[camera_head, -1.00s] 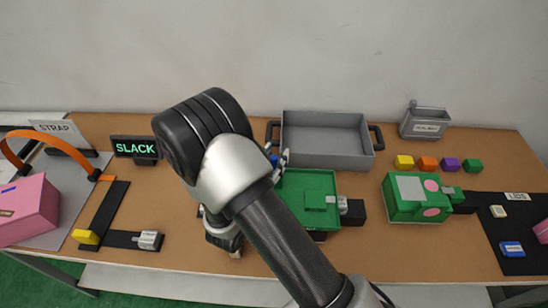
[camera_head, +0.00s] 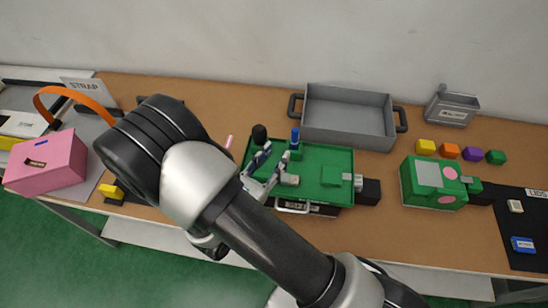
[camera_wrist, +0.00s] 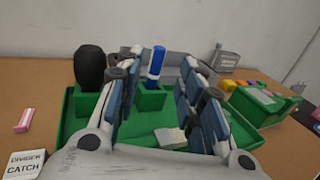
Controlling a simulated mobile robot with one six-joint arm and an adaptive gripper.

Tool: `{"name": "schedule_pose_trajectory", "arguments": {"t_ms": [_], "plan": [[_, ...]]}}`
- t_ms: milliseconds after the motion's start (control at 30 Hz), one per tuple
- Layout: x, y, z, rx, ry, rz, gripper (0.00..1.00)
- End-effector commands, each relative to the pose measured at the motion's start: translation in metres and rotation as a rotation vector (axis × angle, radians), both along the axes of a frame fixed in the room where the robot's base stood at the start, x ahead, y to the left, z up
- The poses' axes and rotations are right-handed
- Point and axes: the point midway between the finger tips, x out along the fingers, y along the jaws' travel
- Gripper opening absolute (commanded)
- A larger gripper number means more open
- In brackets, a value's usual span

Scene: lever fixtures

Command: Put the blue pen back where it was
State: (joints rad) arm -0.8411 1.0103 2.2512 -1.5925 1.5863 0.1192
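The blue pen (camera_head: 295,137) stands upright in a green holder block at the back of the green tray (camera_head: 322,158). In the wrist view the pen (camera_wrist: 157,62) rises from its green block (camera_wrist: 149,101). My gripper (camera_head: 277,155) is open and empty above the tray's left part, in front of the pen. In the wrist view the pen shows in the gap between the fingers (camera_wrist: 162,66), beyond the tips and apparently untouched. A black rounded object (camera_wrist: 90,67) stands in another green block to the left.
A grey bin (camera_head: 347,110) stands behind the tray. A pale block (camera_wrist: 170,138) lies in the tray. A pink piece (camera_wrist: 25,120) and a "DIVIDER CATCH" label (camera_wrist: 25,163) are left of it. A green box (camera_head: 432,183) and several coloured cubes (camera_head: 449,151) are to the right.

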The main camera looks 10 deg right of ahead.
Motion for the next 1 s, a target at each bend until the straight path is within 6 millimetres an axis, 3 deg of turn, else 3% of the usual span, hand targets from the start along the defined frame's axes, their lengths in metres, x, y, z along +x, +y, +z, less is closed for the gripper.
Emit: {"name": "schedule_pose_trajectory", "arguments": {"t_ms": [200,367,533,700,867,1000], "plan": [[-0.004,-0.001,0.004,0.011,-0.006,-0.020,0.35],[-0.012,-0.037,0.037,0.120,-0.051,-0.202,0.35],[-0.052,-0.100,0.082,0.369,-0.138,-0.559,0.35],[-0.107,-0.138,0.106,0.676,-0.238,-0.891,0.35],[-0.153,-0.144,0.118,1.006,-0.351,-1.150,0.35],[-0.180,-0.131,0.128,1.328,-0.469,-1.321,0.35]]}}
